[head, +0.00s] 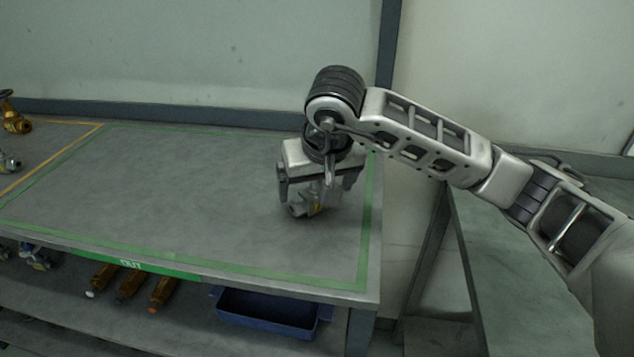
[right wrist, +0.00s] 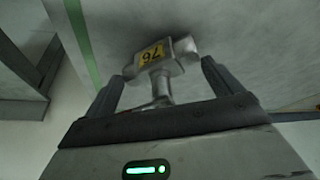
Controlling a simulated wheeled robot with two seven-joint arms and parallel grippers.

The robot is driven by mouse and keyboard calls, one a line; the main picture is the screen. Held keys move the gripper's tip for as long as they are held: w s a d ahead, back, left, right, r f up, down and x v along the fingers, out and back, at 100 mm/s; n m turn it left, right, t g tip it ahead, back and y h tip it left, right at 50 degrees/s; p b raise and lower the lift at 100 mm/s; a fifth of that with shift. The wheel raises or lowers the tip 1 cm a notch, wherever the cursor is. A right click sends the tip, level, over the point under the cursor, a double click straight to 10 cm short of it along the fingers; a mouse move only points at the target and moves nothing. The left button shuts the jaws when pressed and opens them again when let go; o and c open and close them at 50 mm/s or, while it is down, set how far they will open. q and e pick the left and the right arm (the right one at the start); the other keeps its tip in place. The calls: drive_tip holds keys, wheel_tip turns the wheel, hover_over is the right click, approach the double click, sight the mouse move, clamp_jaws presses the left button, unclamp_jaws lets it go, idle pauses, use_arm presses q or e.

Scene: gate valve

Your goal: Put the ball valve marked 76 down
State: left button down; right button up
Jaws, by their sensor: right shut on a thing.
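The ball valve marked 76 (right wrist: 162,62) is a grey metal body with a yellow label, and it shows between the fingers in the right wrist view. My right gripper (head: 318,198) is shut on it over the right end of the table. In the head view the valve (head: 314,207) shows below the gripper, close to the table top; I cannot tell whether it touches. The gripper's fingers also show in the right wrist view (right wrist: 160,82). The grey table (head: 180,190) has a green outlined area with a green "OUT" label (head: 130,263) on its front edge. My left gripper is not seen.
A brass valve (head: 14,118) and a silver valve (head: 9,162) stand at the far left, by a yellow outline. A blue tray (head: 266,312) and several orange-brown items (head: 132,284) are on the shelf below. The middle of the green area is clear. Another table (head: 500,260) stands to the right.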

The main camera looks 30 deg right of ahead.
drive_tip(key=shift+f, duration=0.1)
drive_tip(key=o, duration=1.1)
drive_tip(key=shift+r, duration=0.35)
drive_tip(key=v, duration=1.1)
drive_tip(key=shift+s+r, duration=0.15)
drive_tip(key=shift+r, duration=0.1)
drive_tip(key=shift+s, duration=0.1)
